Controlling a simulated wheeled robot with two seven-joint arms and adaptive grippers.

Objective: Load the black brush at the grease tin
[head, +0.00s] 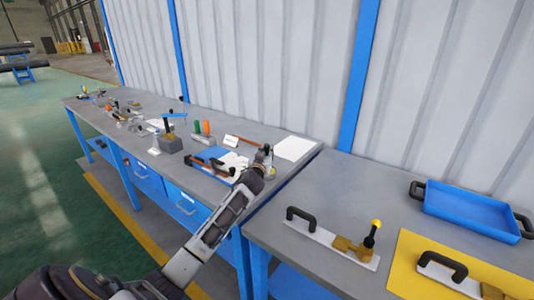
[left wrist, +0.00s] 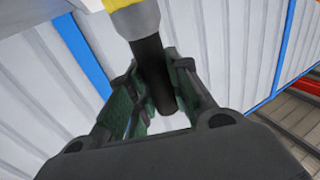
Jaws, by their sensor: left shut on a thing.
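My left gripper (left wrist: 158,95) is shut on a black round handle (left wrist: 152,62) with a grey collar and a yellow part at its top edge in the left wrist view; I take it for the black brush. In the head view my left gripper (head: 264,158) is over the right end of the far bench, and the held thing is too small to make out there. I cannot pick out the grease tin for sure in either view. My right gripper is not in view.
The far grey bench (head: 220,189) holds several small tools, a blue mat and a white sheet (head: 294,148). The nearer bench bears a white plate (head: 318,236) with a black handle and a yellow-topped black post, a yellow mat (head: 410,255) and a blue tray (head: 470,211). A corrugated wall stands behind.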

